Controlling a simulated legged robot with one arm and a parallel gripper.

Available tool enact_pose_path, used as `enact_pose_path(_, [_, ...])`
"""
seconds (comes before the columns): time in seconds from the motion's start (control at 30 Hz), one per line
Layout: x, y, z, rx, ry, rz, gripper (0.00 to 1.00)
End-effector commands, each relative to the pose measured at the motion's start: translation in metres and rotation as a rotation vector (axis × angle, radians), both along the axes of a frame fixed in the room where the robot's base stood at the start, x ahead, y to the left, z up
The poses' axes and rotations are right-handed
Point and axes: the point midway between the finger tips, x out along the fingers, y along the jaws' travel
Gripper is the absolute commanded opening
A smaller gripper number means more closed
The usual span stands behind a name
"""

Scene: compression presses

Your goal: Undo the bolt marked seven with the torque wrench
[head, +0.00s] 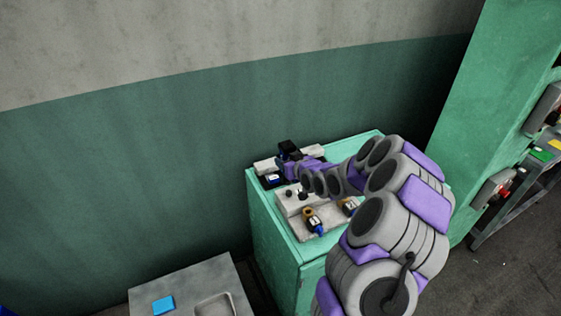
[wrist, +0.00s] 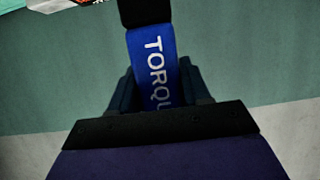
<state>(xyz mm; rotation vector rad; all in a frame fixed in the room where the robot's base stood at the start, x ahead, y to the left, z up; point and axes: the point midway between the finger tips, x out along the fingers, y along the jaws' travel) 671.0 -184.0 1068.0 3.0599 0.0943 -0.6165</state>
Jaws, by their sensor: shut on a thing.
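The torque wrench (wrist: 153,52) shows in the wrist view as a blue handle with white lettering that reads "TORQU" before it is cut off, and a black part at the top. My gripper (wrist: 160,92) is shut on this handle, with a dark finger on each side of it. In the head view my gripper (head: 291,163) is over the back left of the green cabinet top, beside dark parts that I cannot tell apart. A pale grey block (head: 291,207) with small dark bolt-like knobs (head: 289,193) lies just in front. No number seven is readable in either view.
Small yellow, black and blue fittings (head: 314,223) sit at the front of the block on the green cabinet (head: 276,240). My arm hides the cabinet's right side. A grey bench (head: 190,283) with a blue item (head: 163,304) stands lower left. A green pillar (head: 495,110) rises at right.

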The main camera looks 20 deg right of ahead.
Motion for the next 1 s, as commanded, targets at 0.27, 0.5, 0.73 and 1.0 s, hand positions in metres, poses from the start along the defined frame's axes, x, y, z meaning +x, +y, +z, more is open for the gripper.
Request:
enact_pose_path(0.27, [0.000, 0.001, 0.003, -0.005, -0.007, -0.003, 0.00])
enact_pose_path(0.5, [0.000, 0.007, -0.002, -0.013, -0.006, -0.004, 0.00])
enact_pose_path(0.73, [0.000, 0.001, -0.016, -0.005, -0.006, -0.003, 0.00])
enact_pose_path(1.0, [0.000, 0.000, -0.033, -0.004, -0.005, -0.003, 0.00])
